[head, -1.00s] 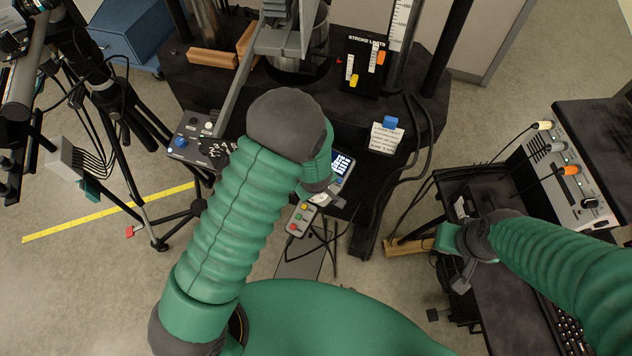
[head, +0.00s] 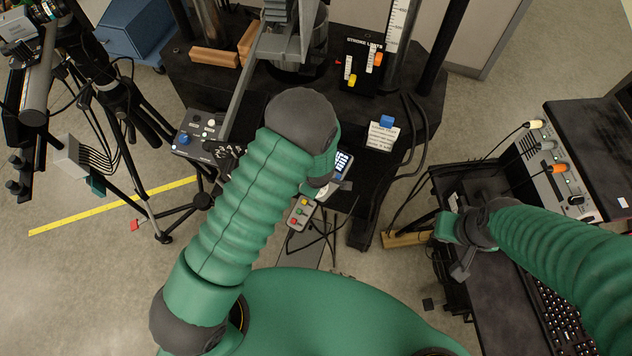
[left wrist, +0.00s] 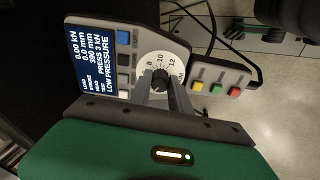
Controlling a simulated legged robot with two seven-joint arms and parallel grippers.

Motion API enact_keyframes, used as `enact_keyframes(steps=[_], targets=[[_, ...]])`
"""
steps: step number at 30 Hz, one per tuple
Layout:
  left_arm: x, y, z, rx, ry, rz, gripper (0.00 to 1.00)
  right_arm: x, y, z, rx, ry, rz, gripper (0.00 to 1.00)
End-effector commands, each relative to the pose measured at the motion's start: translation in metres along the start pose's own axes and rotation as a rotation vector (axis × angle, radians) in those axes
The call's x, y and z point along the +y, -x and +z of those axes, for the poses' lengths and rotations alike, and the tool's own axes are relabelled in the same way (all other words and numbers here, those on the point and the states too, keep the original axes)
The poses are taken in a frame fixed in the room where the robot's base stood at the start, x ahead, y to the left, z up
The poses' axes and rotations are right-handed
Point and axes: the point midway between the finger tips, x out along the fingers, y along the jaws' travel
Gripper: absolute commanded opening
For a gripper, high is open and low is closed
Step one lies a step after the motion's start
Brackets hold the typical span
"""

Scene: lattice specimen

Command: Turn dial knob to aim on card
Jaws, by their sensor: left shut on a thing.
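The dial knob (left wrist: 160,82) is a small dark knob in the middle of a white numbered dial (left wrist: 183,65), with 8, 10 and 12 readable. It sits on a grey control panel with a blue screen (left wrist: 91,62). My left gripper (left wrist: 160,88) has its two fingers on either side of the knob, shut on it. In the head view my left arm hides the knob and most of the panel; the screen (head: 343,163) shows. A white card (head: 382,136) under a blue clip stands on the black bench; its text is too small to read. My right gripper (head: 460,268) is apart from these, at the right.
A button box (head: 300,214) with yellow, green and red buttons adjoins the panel. A grey control box (head: 197,132) and a tripod stand at the left. Black cables run over the bench right of the card. A keyboard (head: 565,318) and an instrument (head: 560,170) are at the right.

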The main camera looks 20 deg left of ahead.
Motion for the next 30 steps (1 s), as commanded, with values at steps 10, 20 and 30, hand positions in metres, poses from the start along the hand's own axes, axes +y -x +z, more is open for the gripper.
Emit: enact_keyframes(steps=[10, 20, 30], targets=[[0.002, 0.001, -0.001, 0.002, -0.001, 0.004, 0.41, 0.000, 0.000, 0.000, 0.000, 0.000, 0.000, 0.00], [0.001, 0.002, -0.001, 0.001, -0.001, 0.002, 0.45, 0.000, 0.002, 0.000, 0.000, 0.000, 0.000, 0.00], [0.004, 0.085, -0.003, 0.000, -0.002, 0.002, 0.45, 0.000, 0.068, -0.016, 0.000, 0.000, 0.000, 0.00]])
